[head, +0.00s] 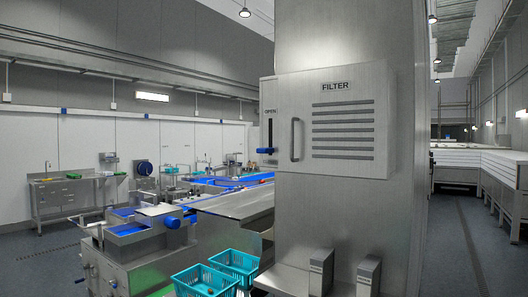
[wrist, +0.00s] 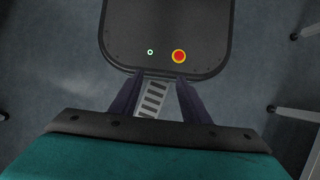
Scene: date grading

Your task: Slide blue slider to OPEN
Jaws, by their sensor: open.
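The blue slider (head: 265,150) sits at the bottom end of a dark upright slot (head: 270,131) in the head view. The OPEN label (head: 271,111) is above the slot's top end. The slot is on the left part of a grey filter box (head: 300,85) on a large metal column. My gripper (wrist: 158,79) is open in the wrist view, its two dark fingers apart with nothing held between them. It points down over my own base, and the slider is not in that view. The head view does not show my gripper.
The FILTER panel (head: 343,126) has a vertical handle (head: 295,139) right of the slot. Teal crates (head: 205,281) and a metal machine (head: 140,240) stand at lower left. Metal pedestals (head: 318,272) stand below the box. An aisle runs along the right of the column (head: 340,215).

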